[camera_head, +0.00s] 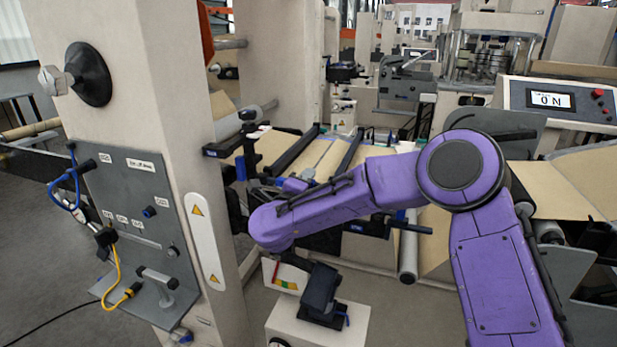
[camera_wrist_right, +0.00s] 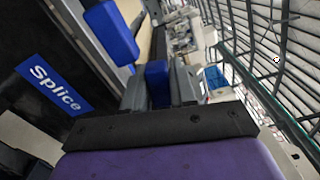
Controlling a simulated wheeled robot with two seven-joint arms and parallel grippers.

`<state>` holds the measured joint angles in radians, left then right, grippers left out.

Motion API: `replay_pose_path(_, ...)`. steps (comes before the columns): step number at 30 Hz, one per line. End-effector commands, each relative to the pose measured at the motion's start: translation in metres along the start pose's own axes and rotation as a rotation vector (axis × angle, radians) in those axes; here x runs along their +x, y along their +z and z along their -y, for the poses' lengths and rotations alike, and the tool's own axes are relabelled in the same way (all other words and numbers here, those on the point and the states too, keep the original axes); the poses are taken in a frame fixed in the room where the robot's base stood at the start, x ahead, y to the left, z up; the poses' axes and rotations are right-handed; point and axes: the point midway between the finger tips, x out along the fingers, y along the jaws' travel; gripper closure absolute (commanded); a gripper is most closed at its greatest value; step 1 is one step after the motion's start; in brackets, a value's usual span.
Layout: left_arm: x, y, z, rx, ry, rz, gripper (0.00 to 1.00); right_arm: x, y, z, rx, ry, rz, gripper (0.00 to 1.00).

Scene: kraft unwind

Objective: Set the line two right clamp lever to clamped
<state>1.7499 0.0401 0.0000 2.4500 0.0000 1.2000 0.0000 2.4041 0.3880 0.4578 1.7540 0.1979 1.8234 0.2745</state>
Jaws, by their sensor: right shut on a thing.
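In the right wrist view my right gripper (camera_wrist_right: 160,88) is shut on a blue lever handle (camera_wrist_right: 158,78), which shows between its two grey fingers. I take this for the clamp lever, but no label naming its line or side shows. A second blue part (camera_wrist_right: 110,30) stands up and to the left of it. A blue "Splice" label (camera_wrist_right: 53,85) is on the dark surface at the left. In the head view my purple right arm reaches left to the splice table (camera_head: 325,155); its wrist hides most of the gripper and the handle. My left gripper is not in view.
A beige column (camera_head: 140,85) with a grey panel (camera_head: 150,220) of cables and plugs stands at the left. A small box with a dark device (camera_head: 322,290) stands below my wrist. A console with an "ON" display (camera_head: 550,100) is at the right.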

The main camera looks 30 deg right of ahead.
Motion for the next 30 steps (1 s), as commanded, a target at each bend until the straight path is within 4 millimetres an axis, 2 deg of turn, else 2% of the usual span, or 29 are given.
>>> replay_pose_path(12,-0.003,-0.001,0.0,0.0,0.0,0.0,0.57,-0.001,0.0,-0.013,-0.195,0.001,0.004,1.0)
replay_pose_path(29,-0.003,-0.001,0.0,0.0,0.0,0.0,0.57,-0.001,-0.002,-0.016,-0.231,0.004,0.002,1.0)
replay_pose_path(30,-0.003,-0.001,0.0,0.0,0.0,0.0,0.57,-0.001,-0.002,-0.016,-0.231,0.004,0.002,0.67)
